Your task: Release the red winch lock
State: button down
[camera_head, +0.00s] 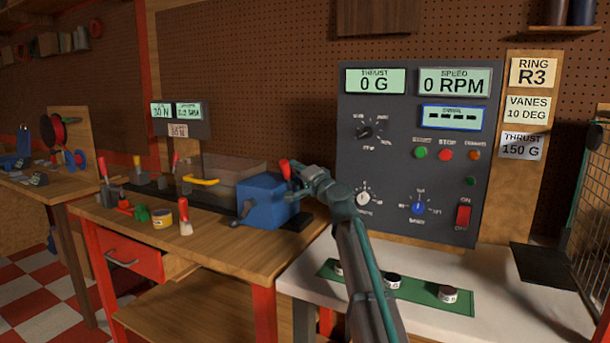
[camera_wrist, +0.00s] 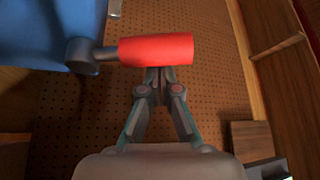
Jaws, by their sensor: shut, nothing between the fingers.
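The red winch lock handle (camera_wrist: 156,49) lies across the upper middle of the wrist view. Its grey shaft and round grey hub (camera_wrist: 80,54) join it to the blue winch body (camera_wrist: 45,30) at the left. In the head view the red handle (camera_head: 285,169) shows at the top right of the blue winch body (camera_head: 263,203). My gripper (camera_wrist: 158,74) is shut and empty, its fingertips at the near edge of the red handle. I cannot tell whether they touch it. In the head view my gripper (camera_head: 299,172) is just right of the handle and partly hidden by my arm.
The dark control panel (camera_head: 400,150) stands close to the right of my arm.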

jog(key=shift+s+a, duration=0.15)
jog(key=shift+s+f, duration=0.1)
dwell(0.6)
